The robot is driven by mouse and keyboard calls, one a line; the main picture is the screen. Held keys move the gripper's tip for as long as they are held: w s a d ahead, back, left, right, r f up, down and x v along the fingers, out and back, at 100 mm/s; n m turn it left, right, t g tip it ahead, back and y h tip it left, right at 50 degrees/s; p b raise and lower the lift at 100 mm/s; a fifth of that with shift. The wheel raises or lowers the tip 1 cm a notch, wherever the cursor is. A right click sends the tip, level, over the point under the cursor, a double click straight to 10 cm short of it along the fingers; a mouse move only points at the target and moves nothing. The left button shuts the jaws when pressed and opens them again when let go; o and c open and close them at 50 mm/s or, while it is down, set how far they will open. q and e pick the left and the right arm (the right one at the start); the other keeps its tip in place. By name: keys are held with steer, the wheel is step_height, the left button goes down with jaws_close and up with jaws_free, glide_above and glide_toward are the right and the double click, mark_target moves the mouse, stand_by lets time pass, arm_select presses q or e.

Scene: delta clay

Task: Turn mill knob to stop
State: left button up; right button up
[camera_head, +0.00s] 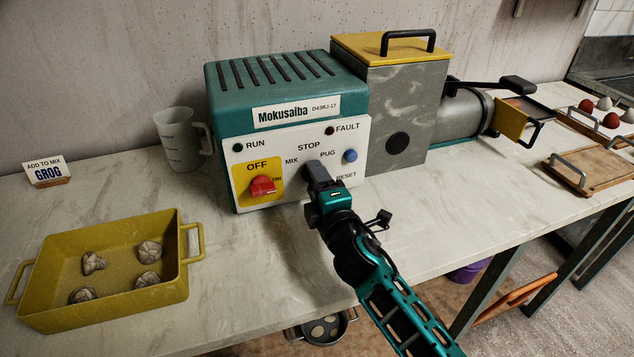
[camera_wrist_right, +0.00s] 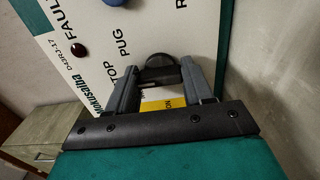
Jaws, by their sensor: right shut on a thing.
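The teal mill (camera_head: 285,85) stands on the counter with a white control panel (camera_head: 300,150) facing me. The mill knob, marked MIX, STOP and PUG, is hidden behind my right gripper (camera_head: 317,175) in the head view. In the right wrist view the black knob (camera_wrist_right: 160,66) sits between the two fingers of my right gripper (camera_wrist_right: 159,78), which is shut on it. I cannot tell which label the knob points to. A red switch (camera_head: 262,185) sits on a yellow OFF/ON plate to the left. My left gripper is not in view.
A blue RESET button (camera_head: 350,156) is close right of my gripper. A grey hopper (camera_head: 400,110) with a yellow lid stands beside the panel. A yellow tray (camera_head: 60,255) with several clay lumps and a measuring jug (camera_head: 180,140) are to the left. Counter in front is mostly clear.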

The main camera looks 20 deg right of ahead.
steer(key=shift+d+r, duration=0.1)
steer(key=o, duration=1)
steer(key=shift+o, duration=0.2)
steer(key=s, duration=1.1)
steer(key=shift+s+d, duration=0.15)
steer(key=shift+s, duration=0.15)
steer(key=shift+s+b, duration=0.3)
steer(key=shift+s, duration=0.3)
